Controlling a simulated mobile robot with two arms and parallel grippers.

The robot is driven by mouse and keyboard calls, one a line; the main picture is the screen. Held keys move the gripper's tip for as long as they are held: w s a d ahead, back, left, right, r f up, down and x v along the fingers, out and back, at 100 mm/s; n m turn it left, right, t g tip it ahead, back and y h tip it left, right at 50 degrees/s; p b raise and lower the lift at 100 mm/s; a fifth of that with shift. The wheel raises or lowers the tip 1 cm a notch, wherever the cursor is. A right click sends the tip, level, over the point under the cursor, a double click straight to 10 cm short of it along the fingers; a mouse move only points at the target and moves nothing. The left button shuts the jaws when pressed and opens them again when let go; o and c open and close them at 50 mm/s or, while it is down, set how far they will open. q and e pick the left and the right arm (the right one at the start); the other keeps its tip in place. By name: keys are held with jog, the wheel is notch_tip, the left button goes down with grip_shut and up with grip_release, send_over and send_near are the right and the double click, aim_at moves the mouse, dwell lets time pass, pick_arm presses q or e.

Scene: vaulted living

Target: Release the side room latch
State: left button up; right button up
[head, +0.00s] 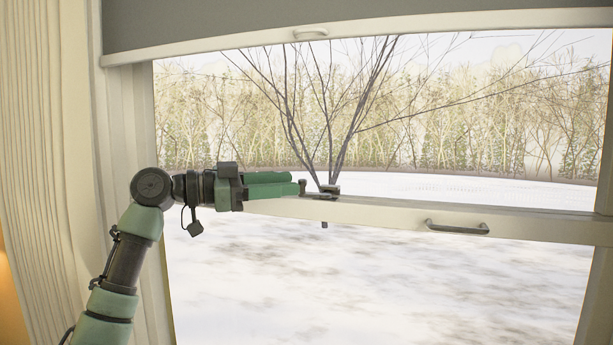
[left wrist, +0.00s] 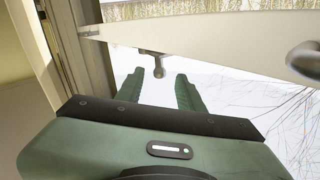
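A small dark metal latch (head: 330,189) sits on the top of the pale window rail, near its left part; a short piece shows below the rail. In the left wrist view the latch (left wrist: 157,73) is a grey knob hanging at the rail's edge, in line with the gap between the fingertips. My left gripper (head: 300,187) reaches in from the left along the rail, its green fingers just left of the latch. In the left wrist view the left gripper (left wrist: 158,78) is open, fingers apart. Whether a finger touches the latch I cannot tell. My right gripper is not in view.
The window rail (head: 380,215) crosses the window and carries a metal pull handle (head: 455,227) right of the latch. A grey blind (head: 220,20) hangs above. A pale curtain (head: 45,150) hangs at the left. Snow and trees show behind the glass.

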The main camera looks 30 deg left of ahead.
aim_at(301, 182)
pick_arm(q)
jog(key=p+x, duration=0.1)
jog(key=x, duration=0.3)
jog(key=shift+w+d+p, duration=0.2)
jog(key=shift+d+p, duration=0.05)
jog(key=shift+p, duration=0.1)
jog(key=shift+w+d, duration=0.15)
jog(key=shift+w, duration=0.05)
jog(key=shift+s+a, duration=0.3)
jog(key=shift+c, duration=1.2)
grip_shut()
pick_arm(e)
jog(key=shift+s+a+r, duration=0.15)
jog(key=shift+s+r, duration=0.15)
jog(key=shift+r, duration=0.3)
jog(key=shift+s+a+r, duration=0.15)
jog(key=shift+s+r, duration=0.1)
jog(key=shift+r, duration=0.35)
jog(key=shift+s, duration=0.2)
